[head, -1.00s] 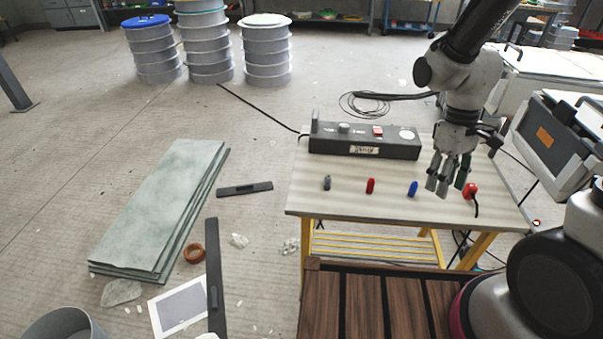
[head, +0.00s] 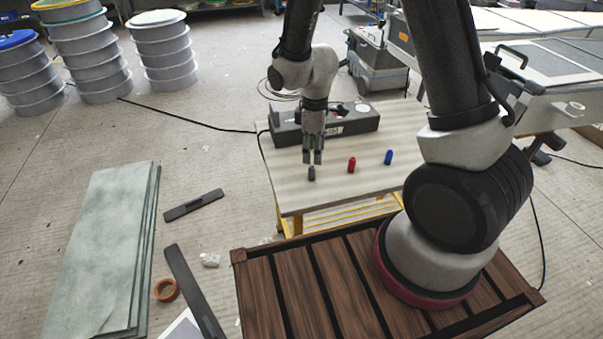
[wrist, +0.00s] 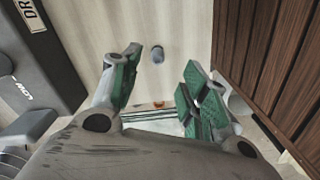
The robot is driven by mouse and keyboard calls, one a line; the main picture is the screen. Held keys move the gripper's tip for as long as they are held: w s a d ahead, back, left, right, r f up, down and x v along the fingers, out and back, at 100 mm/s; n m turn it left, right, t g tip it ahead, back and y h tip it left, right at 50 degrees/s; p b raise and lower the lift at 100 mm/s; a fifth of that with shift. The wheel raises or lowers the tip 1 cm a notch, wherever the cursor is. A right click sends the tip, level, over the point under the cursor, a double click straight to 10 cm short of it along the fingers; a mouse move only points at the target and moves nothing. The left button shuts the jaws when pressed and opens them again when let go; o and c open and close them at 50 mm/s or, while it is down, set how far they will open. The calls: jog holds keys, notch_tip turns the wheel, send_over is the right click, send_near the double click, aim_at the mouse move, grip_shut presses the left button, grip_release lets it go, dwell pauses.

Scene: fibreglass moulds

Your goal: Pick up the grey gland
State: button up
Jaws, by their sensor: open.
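The grey gland (head: 311,173) stands on the pale table (head: 290,190) near its left front part. It also shows in the wrist view (wrist: 158,54), beyond and between the spread fingers. My gripper (head: 313,158) is open and empty, pointing down just above the gland. In the wrist view my gripper (wrist: 160,85) shows green finger pads on both sides, apart from the gland. A red gland (head: 351,165) and a blue gland (head: 388,157) stand in a row to the right of the grey one.
A dark control box (head: 350,122) lies along the back of the table, behind my gripper. A slatted wooden surface (head: 290,290) is in front of the table. Green-grey sheets (head: 100,250) lie on the floor at left.

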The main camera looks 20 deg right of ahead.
aim_at(313, 167)
jog(key=shift+w+f, duration=0.1)
jog(key=shift+f, duration=0.1)
jog(key=shift+n, duration=0.3)
notch_tip(313, 167, down, 8)
jog(key=shift+d+r, duration=0.1)
jog(key=shift+r, duration=0.15)
jog(key=shift+c, duration=0.4)
jog(key=c, duration=0.8)
